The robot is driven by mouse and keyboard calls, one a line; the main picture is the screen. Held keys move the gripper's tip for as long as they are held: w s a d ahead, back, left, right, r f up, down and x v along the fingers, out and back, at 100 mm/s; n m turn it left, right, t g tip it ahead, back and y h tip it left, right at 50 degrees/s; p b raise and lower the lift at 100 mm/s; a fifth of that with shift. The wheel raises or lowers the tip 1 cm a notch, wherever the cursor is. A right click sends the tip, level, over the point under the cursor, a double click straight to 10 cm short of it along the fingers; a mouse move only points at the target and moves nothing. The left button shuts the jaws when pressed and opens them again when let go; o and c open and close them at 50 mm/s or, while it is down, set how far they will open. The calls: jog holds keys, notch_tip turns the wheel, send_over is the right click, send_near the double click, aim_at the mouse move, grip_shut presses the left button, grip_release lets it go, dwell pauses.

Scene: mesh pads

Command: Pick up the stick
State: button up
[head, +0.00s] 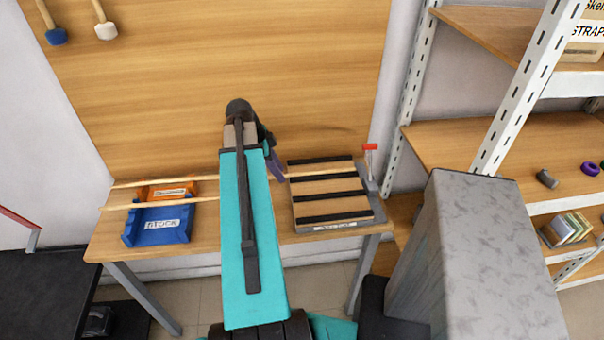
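Two long thin pale wooden sticks reach left from behind my teal arm. The upper stick (145,183) passes over an orange bin, and the lower stick (160,202) passes over a blue bin. A pale stick length (320,174) also shows right of my arm, lying across a striped board; my arm hides which stick it belongs to. My gripper (275,166) is mostly hidden behind the arm, with a dark purplish part showing near the left end of that length. Whether it touches or holds a stick cannot be seen.
The blue bin (158,225) and orange bin (170,192) sit on the left of the wooden bench (102,245). The striped board (330,206), with a red-handled clamp (370,150), is on the right. A wooden panel (300,60) stands behind; shelving (500,140) is at right.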

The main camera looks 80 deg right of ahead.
jog(key=shift+s+f, duration=0.1)
jog(key=shift+f, duration=0.15)
dwell(0.4)
grip_shut()
